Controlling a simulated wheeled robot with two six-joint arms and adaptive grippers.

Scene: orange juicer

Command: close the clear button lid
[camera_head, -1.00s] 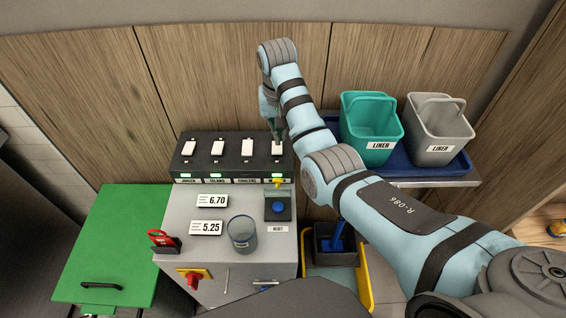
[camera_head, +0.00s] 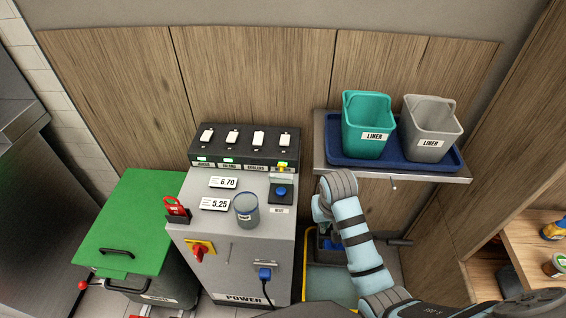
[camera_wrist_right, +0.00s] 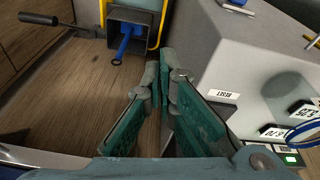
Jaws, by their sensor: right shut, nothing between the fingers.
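My right gripper (camera_head: 319,213) hangs low beside the machine's right side, apart from the button and mostly hidden by my wrist in the head view. The button is not visible there. My left gripper is not in view.
A clear cup (camera_head: 246,210) and price signs stand on the machine (camera_head: 232,255). A black switch box (camera_head: 244,146) is at its back. A blue tray (camera_head: 452,163) with green and grey buckets is at right.

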